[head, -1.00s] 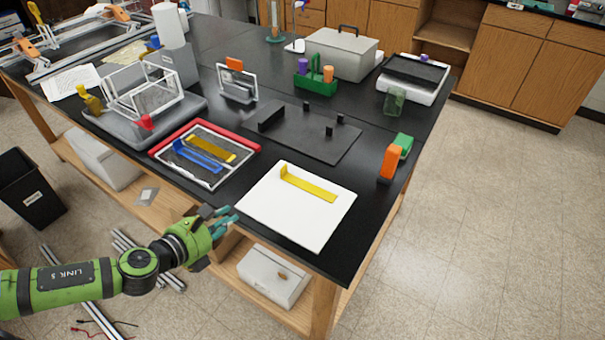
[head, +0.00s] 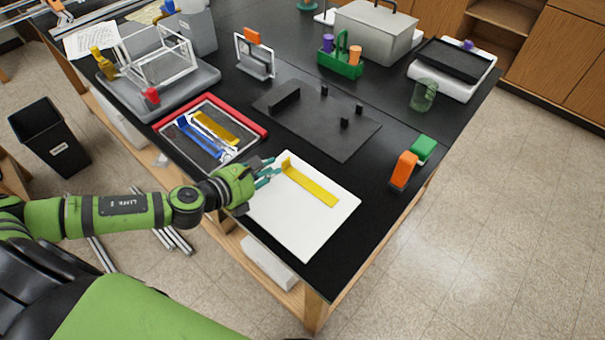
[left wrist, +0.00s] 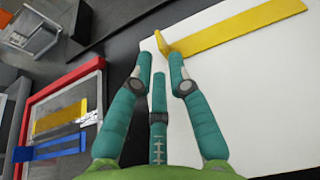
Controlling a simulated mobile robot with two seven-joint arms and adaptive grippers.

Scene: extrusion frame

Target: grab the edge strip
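A yellow strip (head: 312,188) with an upturned tab at one end lies on a white board (head: 335,222) at the near part of the black table; I take it for the edge strip. It also shows in the left wrist view (left wrist: 240,31), with its tab just beyond my fingertips. My left gripper (head: 269,171) is at the board's left edge, close to the tab end. Its teal fingers in the left wrist view (left wrist: 159,65) are apart with nothing between them. Whether any fingertip touches the tab is unclear. My right gripper is not in view.
A red-edged tray (head: 240,121) left of the gripper holds a blue strip (head: 199,138) and another yellow strip (head: 214,127). A dark plate with small posts (head: 335,135) lies behind the board. Orange (head: 403,169) and green (head: 422,149) blocks stand to the right.

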